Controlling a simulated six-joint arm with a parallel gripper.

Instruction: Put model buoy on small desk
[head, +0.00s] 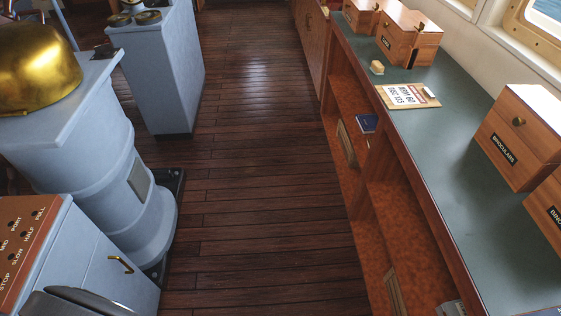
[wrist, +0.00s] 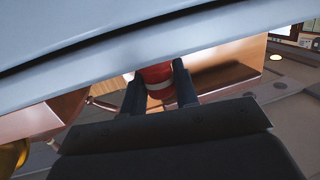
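The model buoy (wrist: 158,80), red with a white band, shows in the wrist view between the two dark fingers of my gripper (wrist: 157,72). The fingers touch it on both sides, and the gripper is shut on it. Its lower part is hidden between the fingers, and its top is partly cut off by a pale grey edge. In the head view I see neither the buoy nor my gripper clearly. I cannot tell for sure which surface is the small desk.
A long green-topped counter (head: 446,142) on the right bears wooden boxes, including a binoculars box (head: 515,140), and a clipboard (head: 408,96). A grey pedestal (head: 160,65), a brass dome (head: 38,68) and a lever-marked console (head: 100,268) stand left. The plank floor (head: 250,150) between is clear.

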